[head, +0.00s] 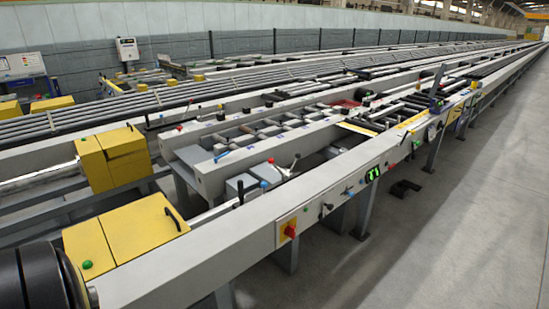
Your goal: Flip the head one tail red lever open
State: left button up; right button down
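A runout table (190,262) with a long grey front beam runs from the lower left to the far right. On its near section stand small levers: one with a red knob (271,160), a pale lever (294,161) beside it, a blue knob (264,185) and a black lever (240,190). Another red knob (179,128) shows further back on the left. I cannot tell which of these is the head one tail red lever, or whether it is open. Neither of my grippers is in view.
A red rotary switch (290,231) sits on the beam's front face. Yellow covers (130,232) and (113,158) stand at the left. A blue-handled lever (222,155) is on the middle frame.

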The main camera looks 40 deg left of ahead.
aim_at(271, 160)
jog(key=u, duration=0.85)
jog(key=i, duration=1.5)
jog(key=u, duration=1.05)
